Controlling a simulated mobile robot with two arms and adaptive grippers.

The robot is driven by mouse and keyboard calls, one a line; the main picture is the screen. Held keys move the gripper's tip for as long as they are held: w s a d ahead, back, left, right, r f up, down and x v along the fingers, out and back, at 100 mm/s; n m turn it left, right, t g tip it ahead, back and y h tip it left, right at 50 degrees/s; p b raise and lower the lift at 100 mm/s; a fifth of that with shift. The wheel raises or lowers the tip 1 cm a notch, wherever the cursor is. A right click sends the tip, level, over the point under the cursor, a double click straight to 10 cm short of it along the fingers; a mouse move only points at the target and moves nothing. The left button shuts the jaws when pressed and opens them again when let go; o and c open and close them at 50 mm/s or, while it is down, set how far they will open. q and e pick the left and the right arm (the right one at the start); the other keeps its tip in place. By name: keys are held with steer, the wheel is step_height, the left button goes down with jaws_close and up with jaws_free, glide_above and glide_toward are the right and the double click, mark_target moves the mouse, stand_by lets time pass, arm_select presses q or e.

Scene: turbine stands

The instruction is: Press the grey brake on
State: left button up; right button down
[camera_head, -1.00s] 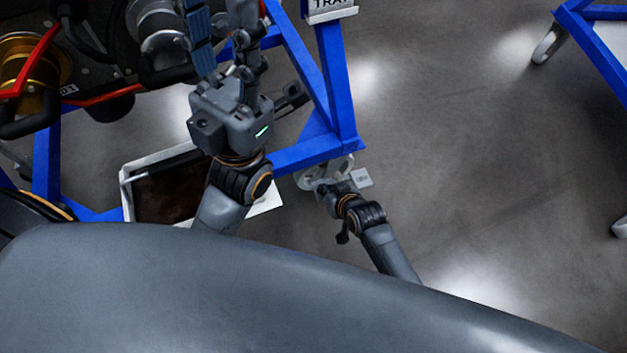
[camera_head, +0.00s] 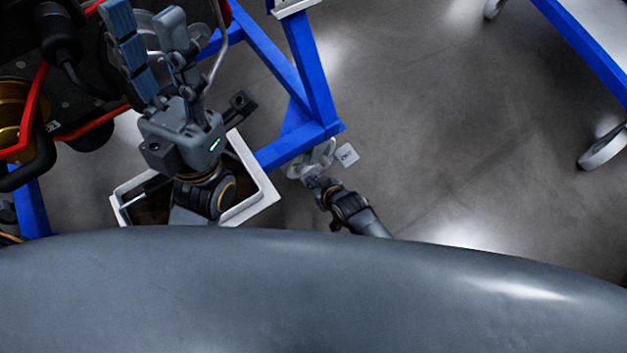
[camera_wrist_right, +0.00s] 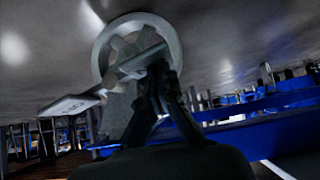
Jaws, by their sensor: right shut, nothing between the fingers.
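The grey brake is a small light plate with dark lettering (camera_head: 347,155) on the caster wheel (camera_head: 322,155) under the blue stand's corner. The lettering is too small to read surely. In the right wrist view the plate (camera_wrist_right: 72,104) sticks out to the left of the wheel (camera_wrist_right: 104,52). My right gripper (camera_head: 312,178) is shut and empty, just below the caster. In the wrist view its fingertips (camera_wrist_right: 156,72) overlap the wheel beside the brake's arm; I cannot tell whether they touch. My left gripper (camera_head: 155,50) is raised over the stand, its blue-padded fingers apart.
A blue stand frame (camera_head: 310,75) carries dark turbine parts with red edging (camera_head: 90,125) at the left. A white-rimmed tray (camera_head: 262,195) sits low beneath my left arm. Another blue stand (camera_head: 580,45) with a caster (camera_head: 603,148) is at the right. Grey floor between is clear.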

steer(key=shift+s, duration=0.1)
steer(key=v, duration=1.2)
